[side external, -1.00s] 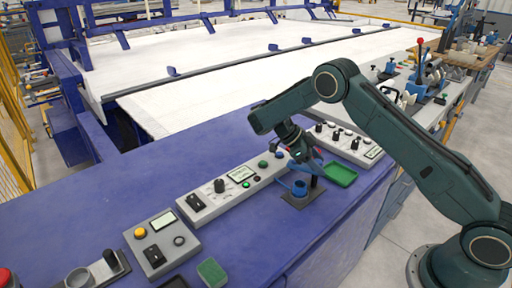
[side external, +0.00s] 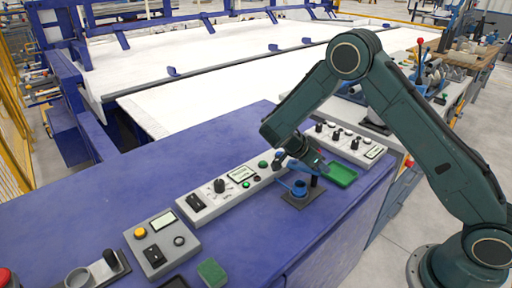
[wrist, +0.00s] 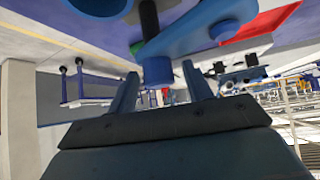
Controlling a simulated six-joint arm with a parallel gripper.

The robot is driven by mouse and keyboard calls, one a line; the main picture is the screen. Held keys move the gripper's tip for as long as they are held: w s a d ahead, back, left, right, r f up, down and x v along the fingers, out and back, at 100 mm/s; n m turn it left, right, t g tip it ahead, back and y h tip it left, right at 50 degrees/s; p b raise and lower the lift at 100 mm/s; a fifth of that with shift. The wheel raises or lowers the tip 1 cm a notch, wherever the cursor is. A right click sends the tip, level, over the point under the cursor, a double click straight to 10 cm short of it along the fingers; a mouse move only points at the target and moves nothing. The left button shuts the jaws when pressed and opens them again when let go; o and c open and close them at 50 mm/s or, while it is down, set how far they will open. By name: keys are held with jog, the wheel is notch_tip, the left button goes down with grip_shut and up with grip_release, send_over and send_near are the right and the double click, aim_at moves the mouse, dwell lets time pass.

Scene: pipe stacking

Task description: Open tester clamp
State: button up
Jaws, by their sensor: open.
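The tester clamp (side external: 299,190) is a blue fixture with a dark upright post on a grey base plate, on the blue bench top. My gripper (side external: 316,168) is low over the clamp, tilted, and partly hides its upper part. In the wrist view my gripper (wrist: 160,82) is open, with its two fingers apart. The blue arm of the clamp (wrist: 190,36) fills the upper middle of that view. Its rounded blue end lies between the fingertips. I cannot tell whether either finger touches it.
A long grey control panel (side external: 215,198) with knobs and buttons runs close behind the clamp. A green tray (side external: 342,174) lies just to its right. A small button box (side external: 160,242) and a green pad (side external: 211,271) stand at the front left.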

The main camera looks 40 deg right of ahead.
jog(key=n+t, duration=0.4)
jog(key=n, duration=0.1)
jog(key=v, duration=1.4)
jog(key=s+r+n+t+y, duration=0.2)
jog(key=s+r+n+y, duration=0.5)
jog(key=s, duration=0.8)
jog(key=shift+a+r+n, duration=0.15)
jog(key=shift+r+n, duration=1.55)
jog(key=shift+r, duration=1.2)
